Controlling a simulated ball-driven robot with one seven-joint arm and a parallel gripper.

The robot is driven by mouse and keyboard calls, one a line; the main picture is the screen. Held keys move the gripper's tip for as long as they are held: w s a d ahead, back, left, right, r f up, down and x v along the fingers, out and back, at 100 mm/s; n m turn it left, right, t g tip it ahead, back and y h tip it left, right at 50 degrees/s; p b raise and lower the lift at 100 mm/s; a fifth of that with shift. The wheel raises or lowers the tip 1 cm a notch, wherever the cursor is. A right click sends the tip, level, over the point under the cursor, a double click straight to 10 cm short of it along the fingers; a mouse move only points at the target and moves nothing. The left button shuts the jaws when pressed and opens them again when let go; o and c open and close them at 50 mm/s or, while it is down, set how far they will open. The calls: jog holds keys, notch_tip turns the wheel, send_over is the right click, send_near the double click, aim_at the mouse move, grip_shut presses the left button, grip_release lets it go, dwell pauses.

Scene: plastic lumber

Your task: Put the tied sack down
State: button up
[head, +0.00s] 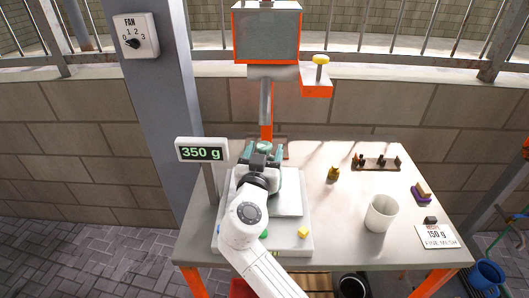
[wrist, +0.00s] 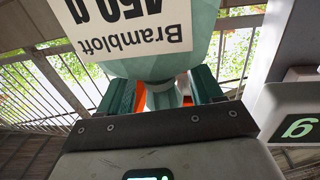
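The tied sack (wrist: 150,60) is pale teal with a white label reading "Brambloft" and a weight, upside down in the wrist view. My gripper (wrist: 165,100) has its teal fingers on both sides of the sack's gathered neck and appears shut on it. In the head view my gripper (head: 262,152) is over the back part of the bench scale (head: 292,240). The scale display (head: 203,153) reads 350 g.
The table (head: 340,235) is clear right of the scale, around a white cup (head: 381,212). A small brass weight (head: 333,174), a rack (head: 376,163), a purple-and-tan block (head: 421,192) and a recipe card (head: 437,236) stand there. A grey post rises behind left.

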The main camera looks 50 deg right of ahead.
jog(key=shift+a+r, duration=0.1)
jog(key=shift+r, duration=0.1)
jog(key=b+v, duration=0.2)
jog(key=v, duration=1)
jog(key=shift+b, duration=0.4)
